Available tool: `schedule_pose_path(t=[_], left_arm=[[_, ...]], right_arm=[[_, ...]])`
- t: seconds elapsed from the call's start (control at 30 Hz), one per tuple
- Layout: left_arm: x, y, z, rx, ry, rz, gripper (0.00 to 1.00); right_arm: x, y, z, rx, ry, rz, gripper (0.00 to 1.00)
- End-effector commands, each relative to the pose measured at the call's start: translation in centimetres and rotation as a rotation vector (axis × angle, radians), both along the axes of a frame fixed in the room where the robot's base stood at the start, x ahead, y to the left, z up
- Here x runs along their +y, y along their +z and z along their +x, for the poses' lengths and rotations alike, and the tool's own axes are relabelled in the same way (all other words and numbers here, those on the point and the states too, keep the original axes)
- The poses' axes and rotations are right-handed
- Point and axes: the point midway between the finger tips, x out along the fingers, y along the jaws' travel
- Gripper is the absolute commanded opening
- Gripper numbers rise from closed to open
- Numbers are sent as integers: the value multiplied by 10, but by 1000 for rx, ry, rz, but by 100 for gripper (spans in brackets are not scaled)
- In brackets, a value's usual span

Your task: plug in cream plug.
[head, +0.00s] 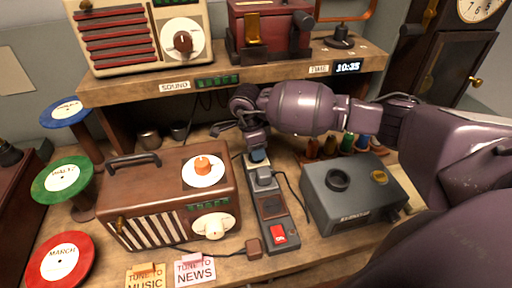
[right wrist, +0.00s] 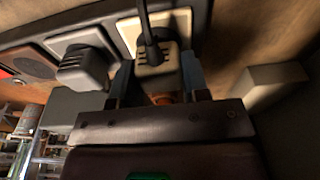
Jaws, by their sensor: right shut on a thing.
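The cream plug (right wrist: 158,62) shows in the right wrist view, with a dark cord rising from it. My right gripper (right wrist: 158,80) is shut on it, one finger on each side. The plug is at the cream socket (right wrist: 181,22) at the far end of the dark power strip (right wrist: 117,30); I cannot tell whether it is fully seated. In the head view my right gripper (head: 258,156) is over the far end of the strip (head: 284,248) and hides the plug. My left gripper is not in view.
A grey plug (head: 265,177) sits in the strip next to my gripper. The strip has a red switch (head: 278,235). A brown plug (head: 254,248) lies beside it. A brown radio (head: 165,185) stands left, a grey box (head: 350,197) right. A shelf (head: 228,80) is behind.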

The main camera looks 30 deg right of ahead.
Motion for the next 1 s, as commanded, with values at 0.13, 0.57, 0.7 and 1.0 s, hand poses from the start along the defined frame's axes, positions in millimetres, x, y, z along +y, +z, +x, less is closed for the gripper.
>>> schedule_pose_path(t=[0.13,0.57,0.7,1.0], left_arm=[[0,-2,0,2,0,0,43],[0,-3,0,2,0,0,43],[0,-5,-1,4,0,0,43],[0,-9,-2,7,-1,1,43]], right_arm=[[0,0,0,-1,0,1,21],[0,-1,0,0,0,0,21],[0,-4,0,0,0,0,21],[0,-8,0,0,0,0,21]])
